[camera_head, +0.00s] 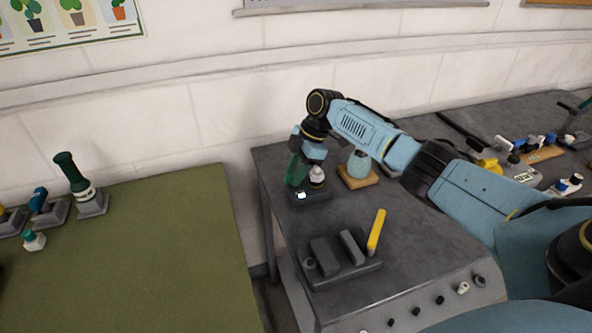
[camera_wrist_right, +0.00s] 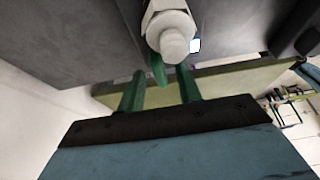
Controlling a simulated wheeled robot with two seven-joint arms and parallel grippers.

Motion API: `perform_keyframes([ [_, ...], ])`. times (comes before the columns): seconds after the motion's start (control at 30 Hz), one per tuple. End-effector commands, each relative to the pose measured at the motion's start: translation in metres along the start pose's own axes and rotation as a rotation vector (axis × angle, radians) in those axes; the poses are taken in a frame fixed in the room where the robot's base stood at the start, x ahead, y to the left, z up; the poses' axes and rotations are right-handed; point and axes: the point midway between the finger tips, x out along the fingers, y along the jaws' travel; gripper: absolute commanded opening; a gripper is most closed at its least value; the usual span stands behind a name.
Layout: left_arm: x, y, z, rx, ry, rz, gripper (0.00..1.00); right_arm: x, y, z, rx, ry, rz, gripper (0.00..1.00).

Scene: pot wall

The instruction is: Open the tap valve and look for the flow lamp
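The tap valve (camera_head: 317,177) is a pale, rounded fitting on a dark base on the grey table. In the right wrist view the pale tap body (camera_wrist_right: 172,38) is close up, with a green lever-like piece (camera_wrist_right: 157,70) below it. A small bright white square (camera_head: 301,195) shows on the base; it also shows in the wrist view (camera_wrist_right: 195,45). I cannot tell for sure whether it is the lamp. My right gripper (camera_wrist_right: 160,90) has green fingers, apart, just short of the tap, with the green piece near the gap. Contact is unclear. My left gripper is out of view.
A dark tray (camera_head: 345,272) with blocks and a yellow bar (camera_head: 376,232) lies in front. A green-topped table (camera_head: 150,265) with several fixtures is across a gap at left.

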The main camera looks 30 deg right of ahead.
Motion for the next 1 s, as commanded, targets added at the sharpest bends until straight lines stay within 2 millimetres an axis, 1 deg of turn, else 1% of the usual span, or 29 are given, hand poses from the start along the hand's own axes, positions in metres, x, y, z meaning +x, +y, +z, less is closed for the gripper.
perform_keyframes([
  [0.07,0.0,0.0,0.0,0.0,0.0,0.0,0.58,-0.001,0.0,0.0,0.001,0.0,0.0,0.35],
  [0.17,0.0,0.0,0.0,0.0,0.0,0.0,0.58,-0.007,0.001,0.0,0.001,0.0,0.002,0.35],
  [0.27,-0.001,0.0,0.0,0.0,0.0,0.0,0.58,-0.022,0.001,0.001,0.001,0.0,0.004,0.35],
  [0.5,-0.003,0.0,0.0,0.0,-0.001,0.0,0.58,-0.076,0.001,0.0,0.0,0.001,0.004,0.35],
  [0.6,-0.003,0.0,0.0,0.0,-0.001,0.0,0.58,-0.097,0.001,0.0,0.001,0.001,0.004,0.35],
  [0.7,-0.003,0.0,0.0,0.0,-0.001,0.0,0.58,-0.114,0.001,0.0,0.0,0.001,0.003,0.35],
  [0.83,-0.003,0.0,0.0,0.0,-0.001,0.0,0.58,-0.128,0.001,0.0,0.0,0.0,0.002,0.35],
  [1.0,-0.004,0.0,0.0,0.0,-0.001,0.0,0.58,-0.134,0.0,0.0,0.0,0.0,0.0,0.35],
])
